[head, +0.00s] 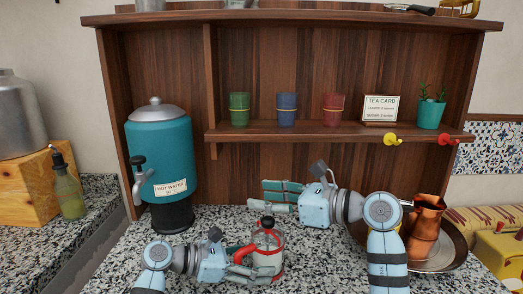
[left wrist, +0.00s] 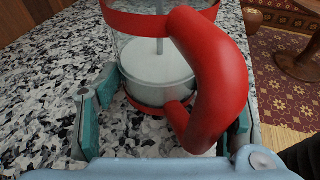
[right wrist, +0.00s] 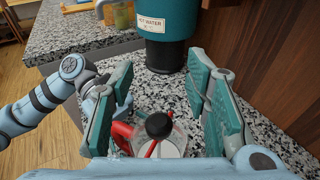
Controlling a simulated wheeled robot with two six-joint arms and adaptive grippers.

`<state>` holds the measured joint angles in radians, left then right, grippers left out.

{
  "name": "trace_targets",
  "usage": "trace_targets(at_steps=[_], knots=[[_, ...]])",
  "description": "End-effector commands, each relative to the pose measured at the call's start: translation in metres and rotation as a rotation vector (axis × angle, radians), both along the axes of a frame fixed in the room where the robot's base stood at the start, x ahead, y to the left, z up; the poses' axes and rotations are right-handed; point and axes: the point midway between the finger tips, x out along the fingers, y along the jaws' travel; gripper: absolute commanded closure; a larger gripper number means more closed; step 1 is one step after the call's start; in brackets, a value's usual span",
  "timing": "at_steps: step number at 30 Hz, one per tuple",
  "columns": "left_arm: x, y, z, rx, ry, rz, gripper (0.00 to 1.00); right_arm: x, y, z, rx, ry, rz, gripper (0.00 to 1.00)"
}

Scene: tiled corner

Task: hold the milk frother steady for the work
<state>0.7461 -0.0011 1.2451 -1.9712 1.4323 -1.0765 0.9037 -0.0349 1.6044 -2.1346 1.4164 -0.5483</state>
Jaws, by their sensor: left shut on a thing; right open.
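The milk frother (head: 268,240) is a clear glass jug with red bands, a red handle and a black knob, standing upright on the speckled counter. My left gripper (head: 262,269) is shut on it low down, with teal pads at either side and the red handle (left wrist: 215,75) towards the wrist in the left wrist view. My right gripper (head: 265,194) is open and empty, behind and above the frother in the head view. In the right wrist view the black knob (right wrist: 159,125) shows below and between the open fingers, apart from them.
A teal hot water urn (head: 160,150) stands at the left against the wooden shelf unit (head: 300,137). Green, blue and red cups (head: 239,109) sit on the shelf. A copper pot (head: 424,225) on a round tray (head: 459,254) is at the right, close to my right arm.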

Motion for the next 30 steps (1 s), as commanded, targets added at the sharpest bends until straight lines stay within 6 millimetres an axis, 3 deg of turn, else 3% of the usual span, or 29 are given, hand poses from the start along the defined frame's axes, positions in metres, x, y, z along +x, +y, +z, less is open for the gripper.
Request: trace_targets(at_steps=[3,9,19,20,25,30], knots=[[0.0,0.0,0.0,0.001,0.001,-0.001,0.53,0.0,0.0,-0.024,0.001,0.005,0.0,0.57],[0.0,0.0,0.0,0.001,0.001,-0.001,0.53,0.0,0.0,-0.052,0.002,0.003,0.0,0.57],[0.0,0.0,0.0,0.001,0.001,-0.001,0.53,0.0,0.0,-0.06,0.002,0.001,0.0,0.57],[0.0,0.0,0.0,0.001,0.001,-0.001,0.53,0.0,0.0,-0.06,0.002,0.001,0.001,0.58],[0.0,0.0,0.0,0.001,0.0,0.0,0.53,0.0,0.0,-0.06,0.002,0.001,0.001,0.85],[0.0,0.0,0.0,0.001,0.0,-0.001,0.53,0.0,0.0,-0.06,0.001,0.002,0.0,0.87]])
